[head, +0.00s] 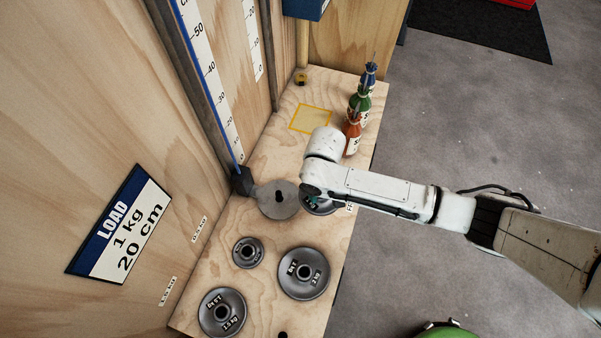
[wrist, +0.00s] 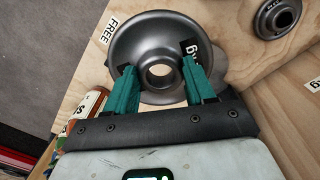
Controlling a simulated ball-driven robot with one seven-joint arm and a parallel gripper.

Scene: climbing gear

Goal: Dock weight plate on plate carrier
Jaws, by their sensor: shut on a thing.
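A grey round weight plate (wrist: 150,32) with a raised hub and centre hole fills the top of the wrist view. My gripper (wrist: 159,68) is shut on it, with one teal finger on each side of the hub. In the head view the held plate (head: 320,208) is partly hidden under my wrist. The plate carrier, a flat grey disc with a dark slot (head: 270,205), lies just left of the held plate, beside the black block (head: 242,181) at the foot of the scale. I cannot tell whether plate and carrier touch or overlap.
Loose plates lie on the wooden bench: a small one (head: 248,252), a larger one (head: 303,273) and one marked 1.5 kg (head: 222,313). Bottles (head: 352,132) stand at the right edge. A yellow outlined square (head: 311,118) is empty. A sign (head: 120,226) reads LOAD 1 kg 20 cm.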

